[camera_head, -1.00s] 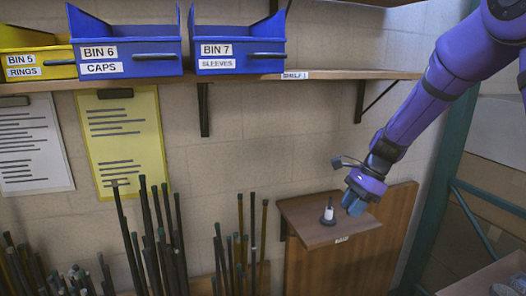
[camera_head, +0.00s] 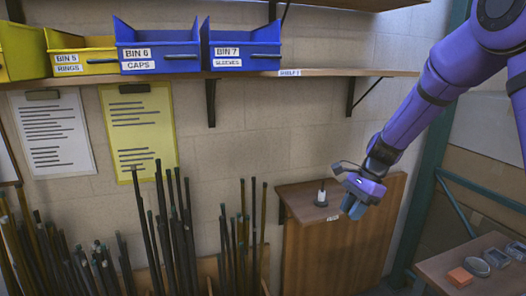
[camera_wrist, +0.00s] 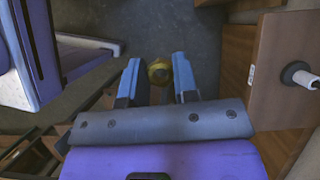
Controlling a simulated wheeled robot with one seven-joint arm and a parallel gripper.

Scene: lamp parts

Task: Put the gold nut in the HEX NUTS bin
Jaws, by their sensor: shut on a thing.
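My gripper (camera_head: 354,207) hangs at the right of the head view, in front of the small wooden wall ledge. In the wrist view its two blue fingers (camera_wrist: 158,80) are shut on the gold nut (camera_wrist: 160,72), a round brassy piece between the fingertips. The nut is hidden in the head view. No bin labelled HEX NUTS shows. The bins in view read BIN 5 RINGS (camera_head: 83,60), BIN 6 CAPS (camera_head: 155,52) and BIN 7 SLEEVES (camera_head: 240,50). A yellow-green bin (camera_head: 22,55) at the left edge has no readable label.
The bins stand on a long wall shelf (camera_head: 340,72). A small dark part with a white sleeve (camera_head: 320,198) stands on the ledge (camera_head: 290,190) beside my gripper. Several dark rods (camera_head: 175,225) stand upright below. A table (camera_head: 440,265) with small parts is at lower right.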

